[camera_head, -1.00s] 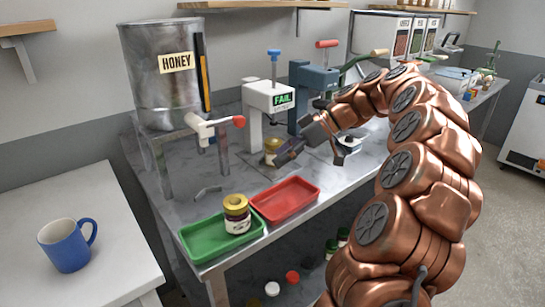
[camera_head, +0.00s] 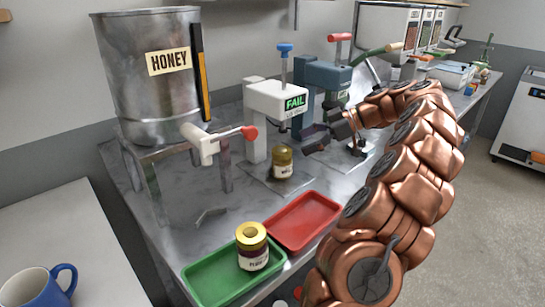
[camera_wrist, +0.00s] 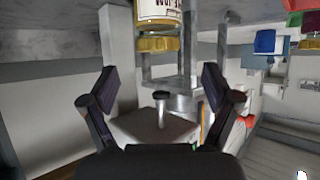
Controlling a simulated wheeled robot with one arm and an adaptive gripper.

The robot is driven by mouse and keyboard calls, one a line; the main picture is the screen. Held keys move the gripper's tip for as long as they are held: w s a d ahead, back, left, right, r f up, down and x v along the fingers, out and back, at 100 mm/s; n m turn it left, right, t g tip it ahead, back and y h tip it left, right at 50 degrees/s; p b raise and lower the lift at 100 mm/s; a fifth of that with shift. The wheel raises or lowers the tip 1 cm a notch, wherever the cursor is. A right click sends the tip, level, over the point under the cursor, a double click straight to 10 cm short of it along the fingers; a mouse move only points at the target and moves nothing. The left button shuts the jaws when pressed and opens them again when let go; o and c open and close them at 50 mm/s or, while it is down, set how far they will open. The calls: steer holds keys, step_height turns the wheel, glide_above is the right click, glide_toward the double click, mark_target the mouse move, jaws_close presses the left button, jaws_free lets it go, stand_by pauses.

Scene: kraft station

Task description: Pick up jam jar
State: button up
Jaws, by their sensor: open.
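One jar with a gold lid and a pale label (camera_head: 282,162) stands upright on the plate under the white press, whose screen reads FAIL. A second jar with a yellow lid, dark contents and a white label (camera_head: 252,255) stands in the green tray. In the wrist view my gripper (camera_wrist: 160,98) is open. A gold-lidded jar (camera_wrist: 157,18) appears upside down at the top edge there, beyond the fingers and partly cut off.
The white press (camera_head: 278,100) stands close behind the jar, with a blue press (camera_head: 322,78) to its right. The green tray (camera_head: 205,283) and red tray (camera_head: 302,222) lie along the front edge. The honey tank (camera_head: 150,95) and its tap (camera_head: 215,142) are left. A blue mug (camera_head: 35,287) stands nearer.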

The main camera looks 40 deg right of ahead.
mark_target(288, 150)
steer(key=shift+x, duration=1)
steer(key=shift+p+x, duration=0.8)
steer(key=shift+x, duration=2.15)
steer(key=shift+d+f, duration=0.15)
jaws_close()
